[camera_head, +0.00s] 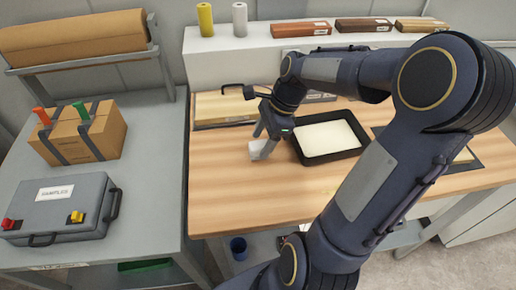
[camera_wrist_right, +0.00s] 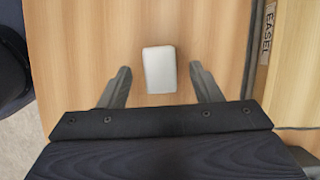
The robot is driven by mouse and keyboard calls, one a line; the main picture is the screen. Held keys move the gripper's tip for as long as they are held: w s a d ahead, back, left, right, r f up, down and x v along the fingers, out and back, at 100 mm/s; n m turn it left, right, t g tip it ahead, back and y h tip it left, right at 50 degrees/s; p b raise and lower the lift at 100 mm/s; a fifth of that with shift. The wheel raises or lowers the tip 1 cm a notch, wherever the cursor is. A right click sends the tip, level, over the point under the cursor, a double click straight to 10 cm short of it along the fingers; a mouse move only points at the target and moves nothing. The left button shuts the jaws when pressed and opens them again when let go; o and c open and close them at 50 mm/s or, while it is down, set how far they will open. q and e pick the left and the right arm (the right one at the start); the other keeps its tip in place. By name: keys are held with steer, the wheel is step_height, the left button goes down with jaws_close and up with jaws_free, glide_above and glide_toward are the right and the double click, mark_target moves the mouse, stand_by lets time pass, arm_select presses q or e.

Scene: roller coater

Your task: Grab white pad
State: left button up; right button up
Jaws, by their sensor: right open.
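The white pad (camera_wrist_right: 159,69) is a small pale block lying on the wooden table. In the right wrist view it sits between and just beyond the fingertips of my right gripper (camera_wrist_right: 158,72), with a gap on each side. The jaws are open and hold nothing. In the head view my right gripper (camera_head: 262,140) points down over the pad (camera_head: 256,150), partly covering it, left of the black tray. My left gripper is not in view.
A black tray (camera_head: 298,149) with a cream inside lies just right of the gripper. A board (camera_head: 222,108) lies behind. A shelf with rollers and blocks runs along the back. A grey bench (camera_head: 150,215) with a case stands left. The table's front left is clear.

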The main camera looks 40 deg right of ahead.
steer(key=shift+x, duration=1.3)
steer(key=c, duration=1.1)
steer(key=shift+r, duration=0.1)
